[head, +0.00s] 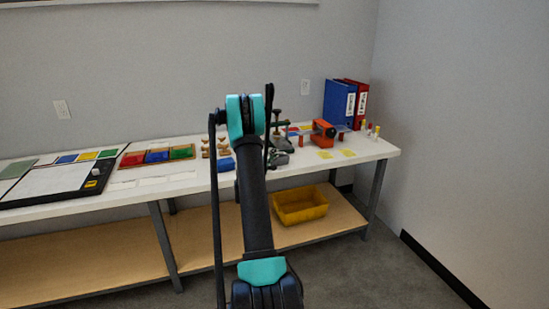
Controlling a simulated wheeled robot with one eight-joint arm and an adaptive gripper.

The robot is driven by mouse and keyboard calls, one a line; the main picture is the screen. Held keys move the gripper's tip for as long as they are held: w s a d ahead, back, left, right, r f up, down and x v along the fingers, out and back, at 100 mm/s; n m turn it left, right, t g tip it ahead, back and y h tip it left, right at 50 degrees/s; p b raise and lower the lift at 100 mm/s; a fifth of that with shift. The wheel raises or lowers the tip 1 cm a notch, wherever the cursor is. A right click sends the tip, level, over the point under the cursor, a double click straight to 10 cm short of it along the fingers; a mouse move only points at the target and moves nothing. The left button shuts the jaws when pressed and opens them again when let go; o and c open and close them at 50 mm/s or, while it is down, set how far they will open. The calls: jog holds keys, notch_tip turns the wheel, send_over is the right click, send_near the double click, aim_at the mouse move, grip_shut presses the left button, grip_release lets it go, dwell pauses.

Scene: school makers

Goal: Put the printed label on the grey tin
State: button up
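My arm rises through the middle of the head view and covers part of the white bench (375,152). I cannot make out my gripper or its fingertips beyond the arm. I cannot pick out a grey tin; one may be hidden behind the arm. An orange device (323,130) stands at the right of the bench, with a pale strip (342,129) at its right side. I cannot tell whether this strip is the printed label.
Yellow notes (325,154) lie before the orange device. A dark green-and-grey tool (281,143) stands close right of my arm. Blue (339,102) and red binders stand at the back right. A colored tray (157,156) and a cutting board (58,182) lie left. A yellow bin (300,207) sits below.

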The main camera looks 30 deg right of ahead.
jog(key=s+a+r+m+g+y, duration=0.2)
jog(key=s+a+m+y, duration=0.3)
jog(key=s+a, duration=1.5)
jog(key=s+a+f+y, duration=0.2)
jog(key=s+a+y, duration=0.1)
jog(key=s+a, duration=0.4)
jog(key=s+a+f+g+y, duration=0.1)
jog(key=s+a+y, duration=0.3)
jog(key=s+a, duration=0.3)
jog(key=s+a+f+g+y, duration=0.1)
jog(key=s+a+f+y, duration=0.1)
jog(key=s+a, duration=0.4)
jog(key=a+y, duration=0.1)
jog(key=a, duration=0.4)
jog(key=shift+s+f+m+y, duration=0.3)
jog(key=shift+s+f+y, duration=0.05)
jog(key=shift+s+y, duration=0.05)
